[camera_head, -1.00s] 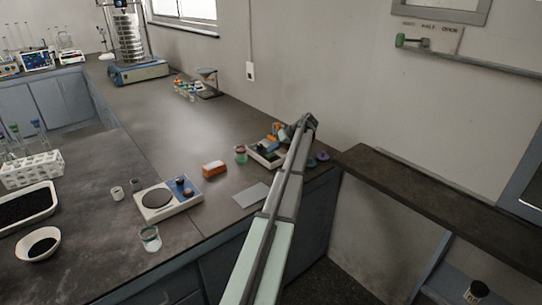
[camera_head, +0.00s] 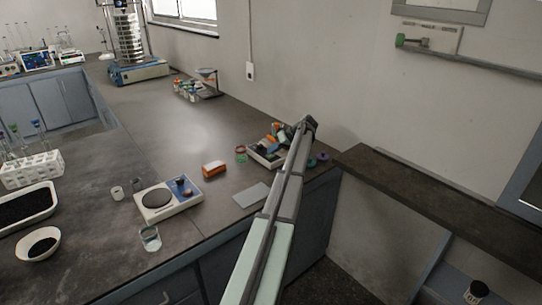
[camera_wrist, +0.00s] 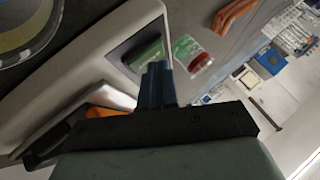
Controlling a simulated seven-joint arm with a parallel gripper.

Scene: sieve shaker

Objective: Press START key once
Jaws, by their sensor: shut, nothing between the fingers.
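My gripper (camera_wrist: 158,70) is shut and empty in the wrist view. Its dark blue fingertips are in front of a pale machine casing (camera_wrist: 100,50). The casing has a dark recessed panel with a green patch (camera_wrist: 146,55) just beyond the fingertips. I cannot tell whether this patch is the START key, or whether the fingers touch it. In the head view the casing (camera_head: 260,160) is at the bench's right end, partly hidden by my arm. A sieve shaker with a blue base (camera_head: 140,72) and a metal sieve stack (camera_head: 128,38) stands far back left; no key label is legible.
A white balance (camera_head: 168,199), a glass beaker (camera_head: 150,238) and a grey flat plate (camera_head: 251,195) are nearer. The middle of the bench is clear.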

